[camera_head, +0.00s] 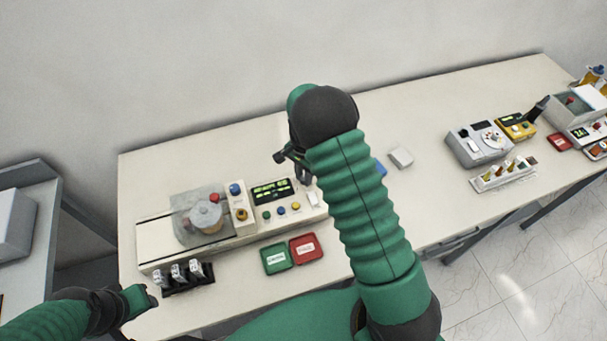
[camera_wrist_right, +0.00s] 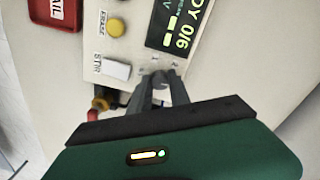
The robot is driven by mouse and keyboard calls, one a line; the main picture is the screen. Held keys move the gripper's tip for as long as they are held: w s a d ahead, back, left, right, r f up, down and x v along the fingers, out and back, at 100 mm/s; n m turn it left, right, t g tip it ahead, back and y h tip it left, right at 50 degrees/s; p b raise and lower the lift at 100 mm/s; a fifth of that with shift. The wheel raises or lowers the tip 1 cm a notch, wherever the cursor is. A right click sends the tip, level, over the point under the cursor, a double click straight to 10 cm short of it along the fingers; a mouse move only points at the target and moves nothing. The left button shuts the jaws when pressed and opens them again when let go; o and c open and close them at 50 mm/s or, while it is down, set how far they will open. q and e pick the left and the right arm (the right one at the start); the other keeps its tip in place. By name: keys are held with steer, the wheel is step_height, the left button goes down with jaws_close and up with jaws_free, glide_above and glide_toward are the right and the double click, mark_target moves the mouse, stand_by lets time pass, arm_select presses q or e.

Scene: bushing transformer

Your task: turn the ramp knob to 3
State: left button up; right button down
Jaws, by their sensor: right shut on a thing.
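The control panel (camera_head: 275,207) stands on the bench with a lit green display (camera_head: 271,191). In the right wrist view the display (camera_wrist_right: 178,25) partly reads "DY 0/6". My right gripper (camera_wrist_right: 160,84) is at the panel's lower edge in that view, its two fingers closed about a small grey knob (camera_wrist_right: 159,74), likely the ramp knob. In the head view my right arm hides most of this gripper. My left gripper (camera_head: 146,299) is at the bench's front left, apart from the panel; its jaws are unclear.
Near the knob are a white switch (camera_wrist_right: 117,69) and a yellow button (camera_wrist_right: 115,27). A grey pot (camera_head: 205,215) sits left of the panel. Green (camera_head: 277,259) and red (camera_head: 306,248) trays and a vial rack (camera_head: 188,281) lie in front. The back left bench is clear.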

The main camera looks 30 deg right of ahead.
mark_target(303, 177)
steer(key=shift+w+d+r+m, duration=0.2)
steer(key=shift+w+r+m, duration=0.1)
steer(key=shift+m, duration=0.3)
steer(key=shift+f, duration=0.1)
steer(key=c, duration=1.4)
jaws_free()
steer(key=shift+c, duration=0.2)
steer(key=shift+o, duration=1.2)
steer(key=shift+f, duration=0.1)
steer(key=shift+s, duration=0.1)
step_height(303, 177, up, 17)
steer(key=b, duration=0.2)
steer(key=shift+f, duration=0.2)
